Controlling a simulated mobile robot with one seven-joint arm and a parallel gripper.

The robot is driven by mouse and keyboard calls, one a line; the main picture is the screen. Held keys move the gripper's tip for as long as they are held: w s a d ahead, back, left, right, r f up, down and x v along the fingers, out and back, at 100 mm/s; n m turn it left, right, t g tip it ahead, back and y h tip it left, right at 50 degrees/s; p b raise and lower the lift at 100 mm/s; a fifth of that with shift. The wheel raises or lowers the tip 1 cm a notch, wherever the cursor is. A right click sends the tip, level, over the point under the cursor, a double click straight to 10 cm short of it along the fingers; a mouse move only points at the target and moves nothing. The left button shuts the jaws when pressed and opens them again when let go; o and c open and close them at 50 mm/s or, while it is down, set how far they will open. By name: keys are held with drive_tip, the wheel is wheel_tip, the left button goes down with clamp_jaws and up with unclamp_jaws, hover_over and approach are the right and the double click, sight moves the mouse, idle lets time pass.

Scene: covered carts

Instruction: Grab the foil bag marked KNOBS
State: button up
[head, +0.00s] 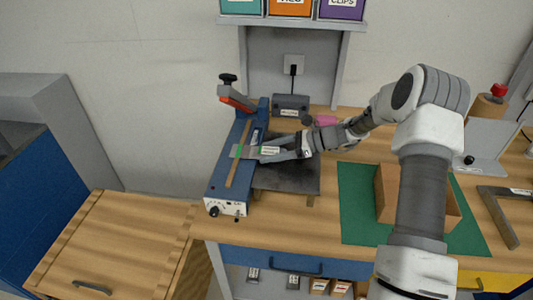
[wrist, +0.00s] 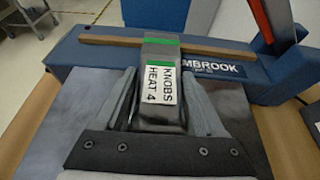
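The silver-grey foil bag (wrist: 160,117) carries a white label reading "KNOBS HEAT 4" and two green stripes. Its far end lies across the wooden strip of a blue bench machine; its near part is over the dark plate. It also shows in the head view (head: 247,152). My gripper (wrist: 160,74) reaches in from the right in the head view (head: 266,152). Its two fingers are apart, one on each side of the bag, with the tips close to its edges. A narrow gap seems to show beside the bag; contact is not clear.
A green mat (head: 357,213) with an open cardboard box (head: 386,196) lies to the right. Labelled bins (head: 290,8) stand on the shelf above.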

drive_tip(key=c, duration=0.6)
drive_tip(key=shift+o, duration=0.2)
drive_tip(key=shift+r, duration=0.15)
